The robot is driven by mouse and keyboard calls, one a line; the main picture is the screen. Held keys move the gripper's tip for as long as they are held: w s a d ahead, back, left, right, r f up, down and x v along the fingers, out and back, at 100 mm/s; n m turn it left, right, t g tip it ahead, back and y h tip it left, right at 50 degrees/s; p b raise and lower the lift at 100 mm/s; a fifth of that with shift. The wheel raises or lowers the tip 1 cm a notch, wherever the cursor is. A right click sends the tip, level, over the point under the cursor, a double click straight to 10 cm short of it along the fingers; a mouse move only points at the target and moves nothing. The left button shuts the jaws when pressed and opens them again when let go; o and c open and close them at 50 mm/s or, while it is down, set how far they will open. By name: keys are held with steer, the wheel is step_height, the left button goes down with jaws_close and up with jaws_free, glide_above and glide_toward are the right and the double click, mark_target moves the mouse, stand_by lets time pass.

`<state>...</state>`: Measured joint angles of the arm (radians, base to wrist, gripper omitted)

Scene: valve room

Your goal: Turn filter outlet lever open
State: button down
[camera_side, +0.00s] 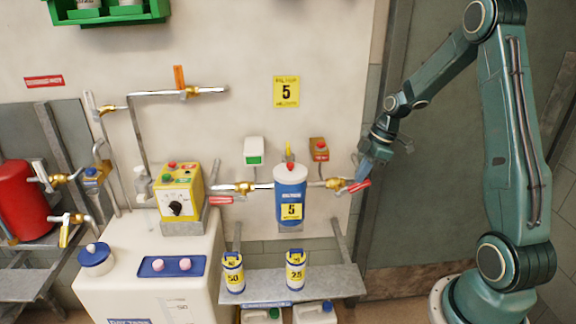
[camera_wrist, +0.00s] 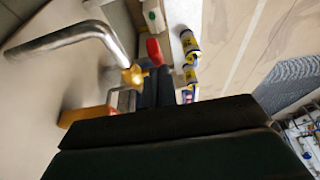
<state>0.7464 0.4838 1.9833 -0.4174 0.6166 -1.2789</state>
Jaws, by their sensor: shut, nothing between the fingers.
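The filter (camera_side: 290,192) is a blue canister with a white top and a yellow "5" label, mounted on the wall. To its right is a brass valve (camera_side: 334,184) with a red lever (camera_side: 359,186), on the outlet side. In the wrist view the brass valve (camera_wrist: 135,76) sits on a bent metal pipe, and the red lever (camera_wrist: 154,52) shows just past my fingers. My gripper (camera_side: 366,168) is shut and empty, right by the red lever. I cannot tell whether the fingers touch it; the fingers (camera_wrist: 155,90) partly hide the space around the lever.
Another brass valve with a red lever (camera_side: 220,200) is left of the filter. A yellow control box (camera_side: 178,190) stands on the white tank. The wall right of the outlet is clear.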

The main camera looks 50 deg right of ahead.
steer(key=shift+s+d+f, duration=0.15)
steer(key=shift+s+d+f+t+y, duration=0.1)
steer(key=shift+s+f+t+y, duration=0.1)
steer(key=shift+t+y, duration=0.2)
steer(key=shift+s+d+f, duration=0.25)
steer(key=shift+f, duration=0.25)
steer(key=shift+s+d+f, duration=0.2)
steer(key=shift+d+f, duration=0.05)
steer(key=shift+f, duration=0.2)
steer(key=shift+s+d+f, duration=0.25)
steer(key=shift+f, duration=0.4)
steer(key=shift+r, duration=0.6)
step_height(320, 180, up, 3)
steer(key=shift+r, duration=0.2)
steer(key=s+d+r, duration=0.5)
steer(key=r, duration=0.2)
